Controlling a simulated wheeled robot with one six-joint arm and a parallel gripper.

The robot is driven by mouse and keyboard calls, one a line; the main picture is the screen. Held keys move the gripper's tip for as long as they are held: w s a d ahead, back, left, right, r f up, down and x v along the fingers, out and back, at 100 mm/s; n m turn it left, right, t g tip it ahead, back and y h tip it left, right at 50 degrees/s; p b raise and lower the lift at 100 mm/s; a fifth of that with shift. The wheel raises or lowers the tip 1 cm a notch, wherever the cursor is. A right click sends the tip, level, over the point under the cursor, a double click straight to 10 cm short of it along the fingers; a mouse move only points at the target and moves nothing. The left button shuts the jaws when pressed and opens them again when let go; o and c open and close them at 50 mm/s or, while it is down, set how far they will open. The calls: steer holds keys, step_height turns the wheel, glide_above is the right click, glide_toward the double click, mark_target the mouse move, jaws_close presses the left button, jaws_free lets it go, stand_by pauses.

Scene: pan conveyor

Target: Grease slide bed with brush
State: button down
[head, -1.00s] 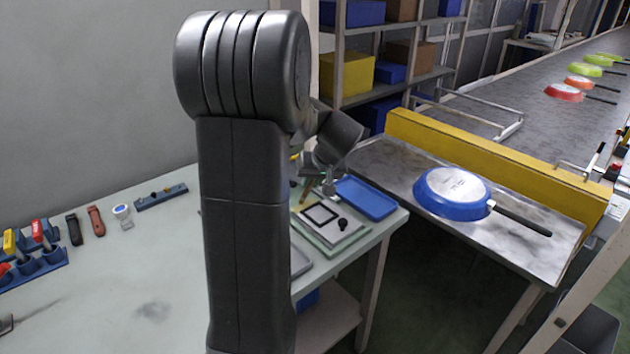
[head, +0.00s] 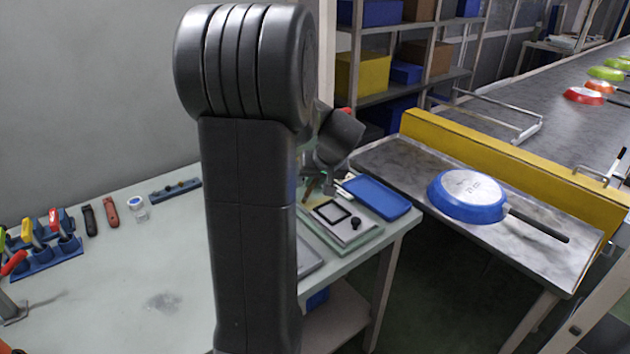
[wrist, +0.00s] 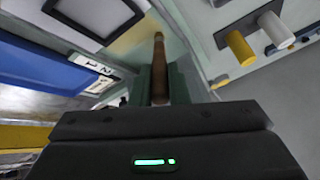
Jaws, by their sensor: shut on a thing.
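My gripper (wrist: 160,88) is shut on a brown wooden handle (wrist: 159,62), which looks like the brush's. In the wrist view the handle stands between the two fingers, and I cannot make out bristles. In the head view my arm hides part of the gripper (head: 318,186), which is over the back of the bench beside a grey plate (head: 358,238) with a black square frame (head: 331,212) and a black knob. The frame also shows in the wrist view (wrist: 128,12). I cannot tell which part is the slide bed.
A blue tray (head: 377,197) lies right of the plate, close to the gripper. At left are a blue tool rack (head: 45,256), a small jar (head: 137,208) and two handled tools. A blue pan (head: 467,196) lies upside down on a metal table. The bench's front middle is clear.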

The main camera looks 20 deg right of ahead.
steer(key=shift+w+d+r, duration=0.1)
steer(key=shift+w+d, duration=0.15)
steer(key=shift+d, duration=0.5)
steer(key=shift+w+d+f, duration=0.1)
steer(key=shift+w+d, duration=0.2)
steer(key=shift+d, duration=0.5)
steer(key=shift+w+d+r, duration=0.1)
steer(key=shift+w+d, duration=0.15)
steer(key=shift+d, duration=0.5)
steer(key=shift+s+a+b, duration=0.3)
steer(key=shift+a, duration=0.55)
steer(key=shift+s+a+b, duration=0.25)
steer(key=shift+a+b, duration=0.1)
steer(key=shift+a, duration=0.45)
steer(key=shift+s+a+b, duration=0.3)
steer(key=shift+a, duration=0.55)
steer(key=shift+w+d, duration=0.3)
steer(key=shift+d, duration=0.55)
steer(key=shift+w+d, duration=0.3)
steer(key=shift+d, duration=0.55)
steer(key=shift+d, duration=0.15)
steer(key=shift+w+d, duration=0.3)
steer(key=shift+d, duration=0.4)
steer(key=shift+w+d, duration=0.25)
steer(key=shift+d, duration=0.45)
steer(key=shift+r+p, duration=0.15)
steer(key=shift+p, duration=0.2)
steer(key=shift+r+p, duration=0.3)
steer(key=shift+r, duration=0.15)
